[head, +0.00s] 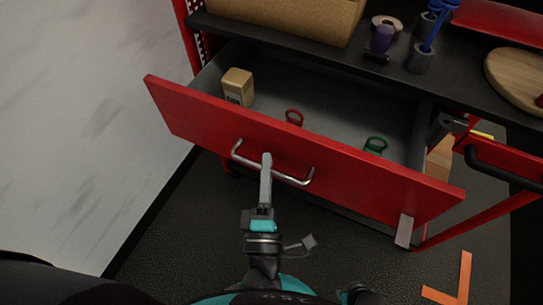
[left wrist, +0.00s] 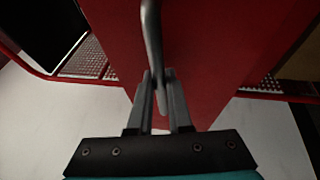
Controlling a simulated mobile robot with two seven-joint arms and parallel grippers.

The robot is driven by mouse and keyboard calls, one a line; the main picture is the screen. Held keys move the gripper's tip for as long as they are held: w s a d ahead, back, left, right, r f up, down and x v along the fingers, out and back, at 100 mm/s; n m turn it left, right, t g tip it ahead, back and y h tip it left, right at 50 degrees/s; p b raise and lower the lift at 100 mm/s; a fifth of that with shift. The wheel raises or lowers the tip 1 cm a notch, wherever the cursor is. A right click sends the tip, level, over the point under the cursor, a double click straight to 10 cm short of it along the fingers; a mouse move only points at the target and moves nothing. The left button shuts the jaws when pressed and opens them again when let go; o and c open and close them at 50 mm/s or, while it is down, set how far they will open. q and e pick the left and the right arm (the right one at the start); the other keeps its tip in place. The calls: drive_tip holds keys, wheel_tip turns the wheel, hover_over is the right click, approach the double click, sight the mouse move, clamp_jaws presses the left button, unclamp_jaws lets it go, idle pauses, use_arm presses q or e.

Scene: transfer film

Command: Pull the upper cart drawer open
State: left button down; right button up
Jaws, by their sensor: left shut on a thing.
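The red upper drawer (head: 290,152) of the cart stands well open in the head view, and its grey inside shows. A silver bar handle (head: 288,177) runs across its front. My left gripper (head: 266,160) is shut on the handle's bar near its middle. In the left wrist view the handle (left wrist: 153,45) comes down between the two fingers of my left gripper (left wrist: 160,85), and the red drawer front (left wrist: 205,50) fills the space behind. My right gripper is not clearly in view.
In the drawer are a tan box (head: 238,86), a red item (head: 294,117) and a green item (head: 376,145). The black cart top (head: 300,52) holds a cardboard box (head: 290,15), a purple item (head: 381,39) and a round wooden board (head: 518,75). A pale wall (head: 80,100) is left; dark floor lies in front.

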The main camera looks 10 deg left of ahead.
use_arm(q)
drive_tip(key=shift+s, duration=0.15)
drive_tip(key=c, duration=0.8)
unclamp_jaws()
drive_tip(key=shift+c, duration=0.2)
